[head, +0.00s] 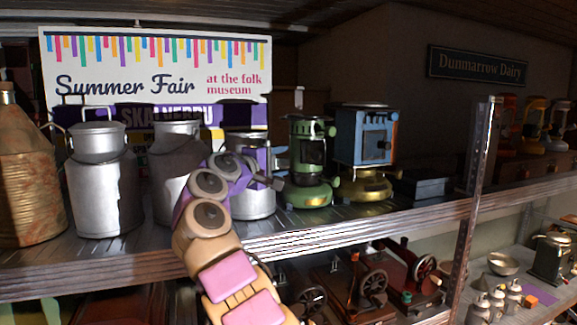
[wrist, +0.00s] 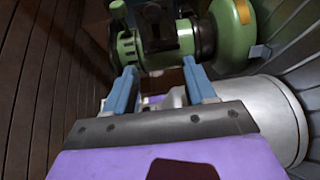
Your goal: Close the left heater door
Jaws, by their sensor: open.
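The left heater (head: 308,165) is green, with a round base, and stands upright on the upper shelf. Its dark front part (head: 312,151), where the door is, faces out; I cannot tell how far the door stands open. In the wrist view the green heater (wrist: 235,35) lies sideways at the top, with a dark front part (wrist: 160,28) beyond the fingers. My gripper (head: 279,168) is just left of the heater. Its two blue fingers (wrist: 159,72) are apart, with nothing clearly held between them. The fingertips are close to the heater body; contact is unclear.
A blue heater (head: 365,140) with a brass base stands right of the green one. Metal milk cans (head: 100,185) stand at the left, one (head: 255,195) right behind my arm. A metal post (head: 475,190) rises at the right. Sewing machines (head: 365,285) sit below.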

